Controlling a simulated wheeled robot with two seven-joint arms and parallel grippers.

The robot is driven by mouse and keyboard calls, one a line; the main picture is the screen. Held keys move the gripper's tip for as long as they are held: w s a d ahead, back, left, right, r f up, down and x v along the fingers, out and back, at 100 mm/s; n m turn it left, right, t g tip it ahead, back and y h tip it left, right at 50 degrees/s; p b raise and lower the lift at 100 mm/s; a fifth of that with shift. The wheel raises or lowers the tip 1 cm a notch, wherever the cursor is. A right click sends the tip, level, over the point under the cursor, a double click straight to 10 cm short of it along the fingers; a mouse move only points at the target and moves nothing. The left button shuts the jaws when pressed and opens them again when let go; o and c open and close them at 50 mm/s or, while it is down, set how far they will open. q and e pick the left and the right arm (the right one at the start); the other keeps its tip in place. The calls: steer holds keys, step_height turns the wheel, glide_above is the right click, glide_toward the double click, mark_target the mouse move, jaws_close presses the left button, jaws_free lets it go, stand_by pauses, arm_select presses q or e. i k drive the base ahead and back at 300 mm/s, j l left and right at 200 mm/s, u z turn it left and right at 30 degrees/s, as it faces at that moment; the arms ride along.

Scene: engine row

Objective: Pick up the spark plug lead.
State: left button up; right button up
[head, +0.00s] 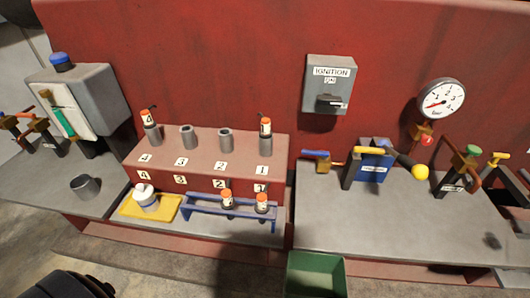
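Several spark plug leads with orange and white labelled caps are in view. One lead (148,116) stands on the grey tube at the position marked 4 on the red engine block (212,144). Another lead (265,126) stands on the tube marked 1. The tubes marked 3 (188,137) and 2 (224,142) are bare. Two more leads, one on the left (227,198) and one on the right (262,203), stand upright in the blue rack (198,210) in front. The cap numbers are too small to read surely. Neither gripper's fingers show.
A white bottle (145,197) stands on a yellow tray (166,213) left of the rack. A grey cup (85,187) is on the left bench. A green bin (316,277) is at the front. Valves and a gauge (441,99) are at right. The right bench front is mostly clear.

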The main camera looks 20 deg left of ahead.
mark_target(262, 207)
steer(key=l+u, duration=0.15)
steer(key=u, duration=0.3)
steer(key=l+u, duration=0.15)
steer(key=u, duration=0.25)
steer(key=l+u, duration=0.15)
steer(key=u, duration=0.3)
steer(key=k+l+u, duration=0.35)
steer(key=l, duration=0.35)
steer(key=k+l+u, duration=0.35)
steer(key=k+l, duration=0.15)
steer(key=i+l, duration=0.25)
steer(key=i, duration=0.15)
